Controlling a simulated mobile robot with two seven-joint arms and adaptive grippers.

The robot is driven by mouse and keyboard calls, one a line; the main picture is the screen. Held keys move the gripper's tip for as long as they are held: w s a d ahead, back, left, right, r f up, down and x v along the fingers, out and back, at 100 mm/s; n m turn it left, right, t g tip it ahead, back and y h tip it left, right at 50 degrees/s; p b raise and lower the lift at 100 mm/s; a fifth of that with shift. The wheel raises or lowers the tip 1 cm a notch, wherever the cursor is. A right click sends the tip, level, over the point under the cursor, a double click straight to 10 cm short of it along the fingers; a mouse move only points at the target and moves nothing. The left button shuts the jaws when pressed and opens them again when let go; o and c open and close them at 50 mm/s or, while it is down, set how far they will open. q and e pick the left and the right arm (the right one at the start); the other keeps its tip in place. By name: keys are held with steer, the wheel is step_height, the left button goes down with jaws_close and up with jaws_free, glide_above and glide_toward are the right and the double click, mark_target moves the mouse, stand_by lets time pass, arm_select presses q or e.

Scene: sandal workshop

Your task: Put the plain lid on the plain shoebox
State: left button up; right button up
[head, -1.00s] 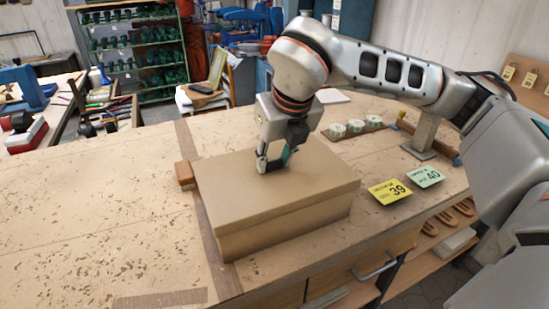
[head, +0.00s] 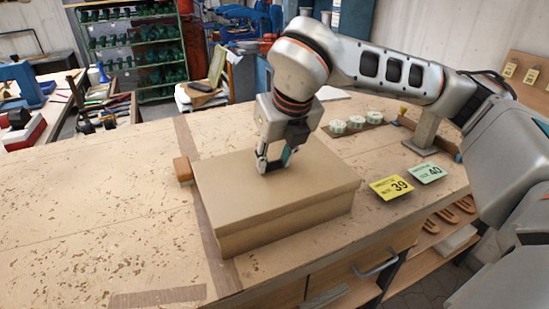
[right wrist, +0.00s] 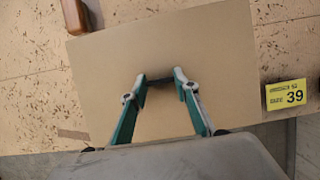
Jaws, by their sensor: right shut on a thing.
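The plain lid (head: 310,175) is a flat tan cardboard cover and lies level over the plain shoebox (head: 285,229), a tan box on the workbench. The lid covers the box's top, and its rim hangs at the upper part of the box's sides. I cannot tell whether it is fully seated. My right gripper (head: 266,168) points down at the middle of the lid. In the right wrist view its fingers (right wrist: 161,80) are closed on a small dark piece at the lid's top. The lid (right wrist: 215,60) fills much of that view. My left gripper is not in view.
A wooden block (head: 182,168) stands close to the box's left corner. A yellow 39 card (head: 391,187) and a green 40 card (head: 425,173) lie to the right. Several pale round pieces (head: 355,121) sit behind. The bench's left side (head: 90,200) is clear.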

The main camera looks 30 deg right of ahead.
steer(key=o, duration=1.2)
steer(key=shift+c, duration=0.2)
steer(key=shift+r, duration=0.15)
steer(key=v, duration=1.1)
steer(key=shift+s+r, duration=0.15)
steer(key=shift+r, duration=0.25)
